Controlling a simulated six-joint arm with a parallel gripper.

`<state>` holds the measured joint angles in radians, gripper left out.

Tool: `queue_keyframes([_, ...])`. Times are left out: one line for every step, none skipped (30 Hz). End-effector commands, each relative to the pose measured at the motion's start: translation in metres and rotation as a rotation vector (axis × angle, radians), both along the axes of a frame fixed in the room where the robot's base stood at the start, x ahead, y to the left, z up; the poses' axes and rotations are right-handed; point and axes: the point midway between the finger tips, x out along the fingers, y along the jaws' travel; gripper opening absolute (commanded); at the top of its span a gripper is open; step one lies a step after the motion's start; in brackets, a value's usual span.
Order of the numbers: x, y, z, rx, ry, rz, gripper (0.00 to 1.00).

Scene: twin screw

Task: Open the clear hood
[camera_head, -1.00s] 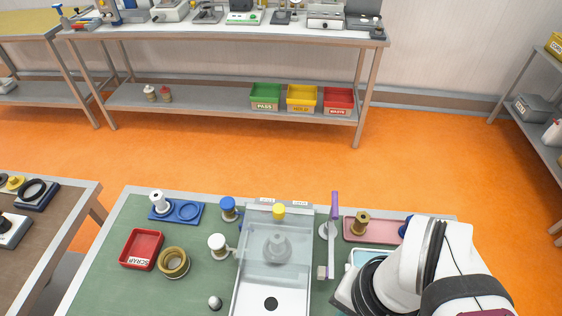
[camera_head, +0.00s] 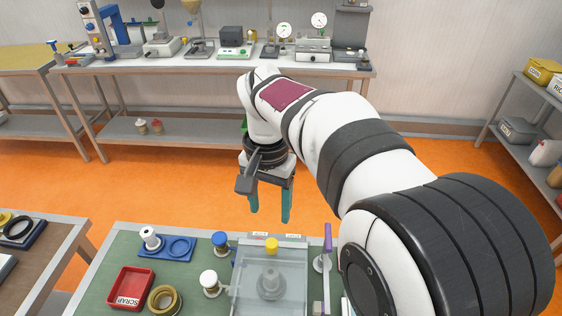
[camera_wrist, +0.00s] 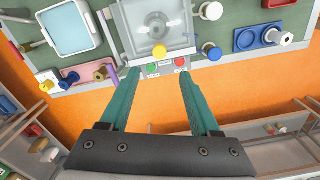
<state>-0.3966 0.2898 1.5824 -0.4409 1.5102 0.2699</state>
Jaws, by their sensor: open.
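The clear hood (camera_head: 268,285) is a see-through box on the green bench, with a yellow knob (camera_head: 271,245) on its far edge. A grey part shows inside it. The hood appears shut, lying flat over its base. My gripper (camera_head: 270,218) is open and empty, pointing down with its teal fingers above and beyond the far edge of the bench. In the wrist view the hood (camera_wrist: 172,35) is at the top, and the yellow knob (camera_wrist: 160,52) lies ahead between my gripper's fingertips (camera_wrist: 160,72), apart from them.
A purple-topped post (camera_head: 327,240) stands right of the hood. White (camera_head: 209,280) and blue (camera_head: 220,240) knobs stand left of it. The red scrap tray (camera_head: 130,287) and a brass ring (camera_head: 164,300) lie farther left. Red and green buttons show by the bench edge in the wrist view.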

Motion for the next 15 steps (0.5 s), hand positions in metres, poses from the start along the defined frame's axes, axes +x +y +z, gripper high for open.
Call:
queue_keyframes([-0.001, -0.001, -0.015, -0.002, 0.005, 0.000, 0.63])
queue_keyframes([-0.001, -0.001, -0.024, -0.003, 0.005, 0.001, 0.63])
queue_keyframes([-0.002, -0.001, -0.037, -0.001, 0.006, -0.001, 0.63])
queue_keyframes([-0.001, -0.001, -0.046, -0.002, 0.005, 0.001, 0.63])
queue_keyframes([-0.001, -0.001, -0.054, -0.001, 0.004, 0.000, 0.63])
queue_keyframes([-0.002, -0.001, -0.065, -0.002, 0.005, -0.001, 0.63])
queue_keyframes([-0.001, -0.001, -0.072, -0.001, 0.004, 0.000, 0.63])
queue_keyframes([-0.001, -0.001, -0.079, -0.001, 0.004, -0.001, 0.63])
queue_keyframes([-0.001, -0.001, -0.087, 0.000, 0.003, -0.001, 0.63])
queue_keyframes([-0.001, -0.001, -0.092, 0.000, 0.002, 0.000, 0.63])
queue_keyframes([-0.001, -0.001, -0.097, 0.000, 0.002, 0.000, 0.63])
queue_keyframes([-0.001, -0.001, -0.102, 0.001, 0.002, -0.001, 0.63])
queue_keyframes([0.000, -0.001, -0.105, 0.001, 0.001, -0.001, 0.63])
queue_keyframes([0.000, -0.001, -0.107, 0.001, 0.001, -0.001, 0.63])
queue_keyframes([0.000, -0.001, -0.110, 0.001, 0.001, -0.001, 0.63])
